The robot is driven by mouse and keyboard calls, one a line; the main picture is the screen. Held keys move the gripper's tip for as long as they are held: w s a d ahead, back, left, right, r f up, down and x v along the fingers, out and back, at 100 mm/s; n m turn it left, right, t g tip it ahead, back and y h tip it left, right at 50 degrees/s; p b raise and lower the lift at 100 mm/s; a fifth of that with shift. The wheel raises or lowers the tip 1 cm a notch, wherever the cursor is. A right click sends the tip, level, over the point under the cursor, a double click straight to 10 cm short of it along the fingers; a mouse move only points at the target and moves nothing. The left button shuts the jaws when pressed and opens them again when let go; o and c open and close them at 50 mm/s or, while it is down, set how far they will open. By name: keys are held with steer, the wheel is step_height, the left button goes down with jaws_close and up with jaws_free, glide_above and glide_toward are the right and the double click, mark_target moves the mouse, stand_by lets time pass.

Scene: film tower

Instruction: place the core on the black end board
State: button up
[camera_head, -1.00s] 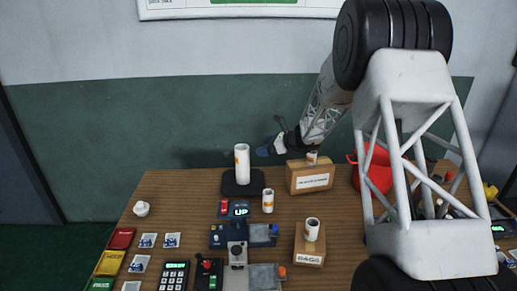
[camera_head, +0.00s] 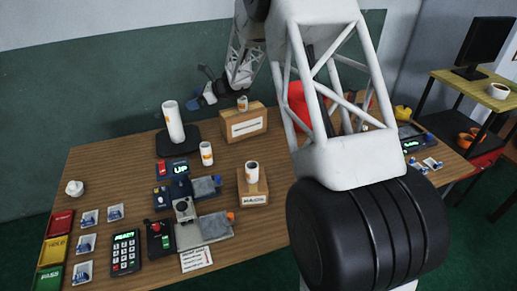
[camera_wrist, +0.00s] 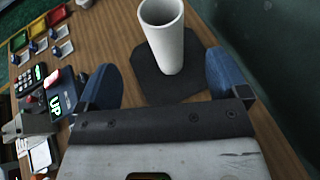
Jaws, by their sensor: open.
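My gripper (camera_head: 203,92) is open, just right of the core's top. In the wrist view its two blue fingers (camera_wrist: 164,80) lie left and right of the core's lower part, apart from it. Nothing is held.
Shorter white cylinders stand on the table (camera_head: 206,153), on the back cardboard box (camera_head: 242,103) and on the front box (camera_head: 252,172). A panel reading UP (camera_head: 180,169) sits before the board. Coloured trays (camera_head: 54,250) line the left edge. Table left of the board is mostly clear.

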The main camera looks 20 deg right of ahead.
steer(key=s+r+n+g+h, duration=0.15)
steer(key=s+r+n, duration=0.3)
steer(key=s, duration=0.55)
steer(key=s+r+n+g+h, duration=0.1)
steer(key=s+r+n+h, duration=0.15)
steer(key=s+r, duration=0.45)
steer(key=s+r+n+g+h, duration=0.15)
steer(key=s+n, duration=0.25)
steer(key=s, duration=0.8)
steer(key=s+d+n+h, duration=0.2)
steer(key=s+d+n, duration=0.1)
steer(key=s, duration=0.7)
steer(key=s+d+n+t+h, duration=0.1)
steer(key=s+d+n+h, duration=0.1)
steer(key=s, duration=0.9)
steer(key=s+d+n+h, duration=0.3)
steer(key=s+n, duration=0.3)
steer(key=s, duration=0.5)
steer(key=shift+d+r+t, duration=0.3)
steer(key=shift+d+r, duration=0.1)
steer(key=shift+d, duration=0.2)
